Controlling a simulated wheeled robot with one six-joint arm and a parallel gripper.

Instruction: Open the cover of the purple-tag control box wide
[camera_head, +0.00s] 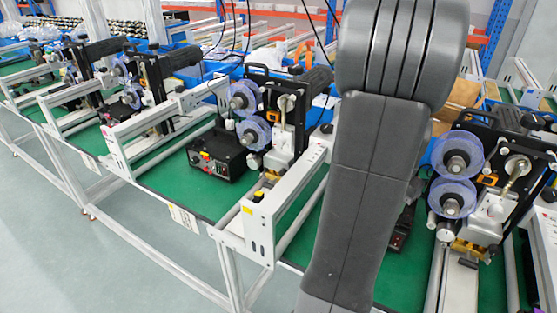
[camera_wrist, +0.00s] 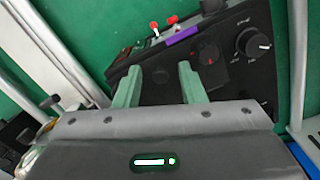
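The black control box (camera_wrist: 228,75) with a purple tag (camera_wrist: 183,35) fills the upper middle of the wrist view, tilted in the picture. Its panel has a large round dial, a smaller red-marked knob and two red-topped parts beside the tag. I cannot make out the cover's edge or whether it is raised. My gripper (camera_wrist: 160,70) is open, its two pale green fingers apart over the near part of the box. Nothing shows held between them; contact is unclear. In the head view my arm hides the gripper and most of the box behind it.
Another black control box (camera_head: 217,155) sits on the green bench left of my arm. Roller machines with blue-purple reels (camera_head: 455,155) stand on both sides. White frame rails (camera_head: 262,215) run close by. Green surface (camera_wrist: 65,20) is clear left of the box.

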